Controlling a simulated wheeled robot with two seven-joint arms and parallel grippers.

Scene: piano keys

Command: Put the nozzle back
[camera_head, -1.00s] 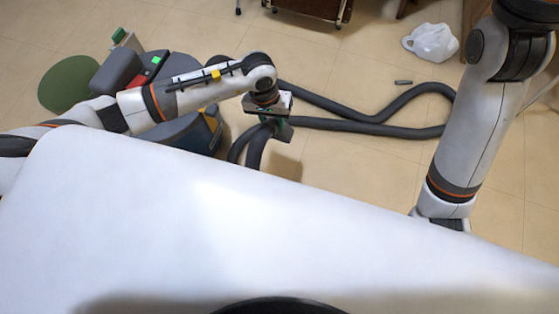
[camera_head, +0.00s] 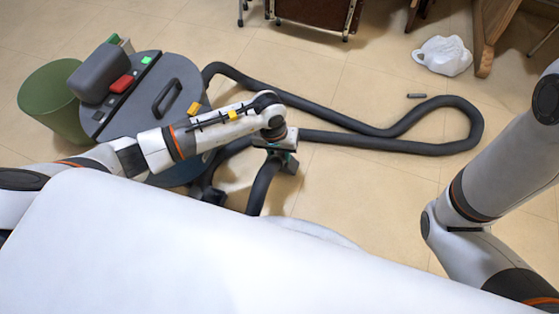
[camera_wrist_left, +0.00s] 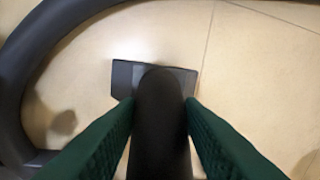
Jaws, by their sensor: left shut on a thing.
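The nozzle (camera_wrist_left: 122,78), a dark wand with a flat, wide head, shows in the left wrist view. Its dark tube (camera_wrist_left: 160,125) lies between the green fingers of my left gripper (camera_wrist_left: 160,112), which is shut on it. In the head view my left gripper (camera_head: 288,157) is just right of the vacuum cleaner, above the floor, with dark hose beside and below it; the nozzle head cannot be made out clearly there. The vacuum cleaner (camera_head: 140,112) has a grey top with a handle, a red switch and green parts. My right gripper is out of view.
The thick dark hose (camera_head: 400,146) loops across the tiled floor to the right. A green bin (camera_head: 50,105) stands left of the vacuum. A white crumpled bag (camera_head: 442,55) and a small grey object (camera_head: 416,96) lie farther back. Furniture legs (camera_head: 487,38) stand at the back right.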

